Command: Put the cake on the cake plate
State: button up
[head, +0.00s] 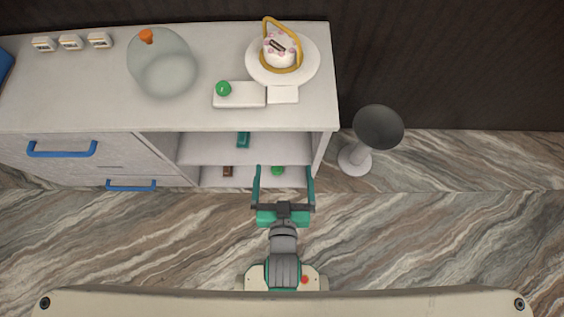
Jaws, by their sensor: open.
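A small white cake (272,57) with pinkish decoration and a dark label is at the back right of the counter. A gold hoop (267,28) loops around it. They appear to rest on a round white plate (254,66); I cannot tell from above whether this is the cake plate. My gripper (285,172) is open and empty, in front of the counter's open shelves, with its two green fingers apart. It is well clear of the cake.
A clear dome (165,72) with an orange knob is on the counter (60,95). A white box (248,95) bears a green ball (223,88). Small items lie on the shelves (200,150). A grey bowl-topped stand (378,126) is to the right. The counter's left middle is clear.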

jog(key=f+v, duration=0.2)
jog(key=v, duration=1.2)
jog(key=shift+s+a+t, duration=0.15)
jog(key=shift+s+t, duration=0.15)
jog(key=shift+s, duration=0.1)
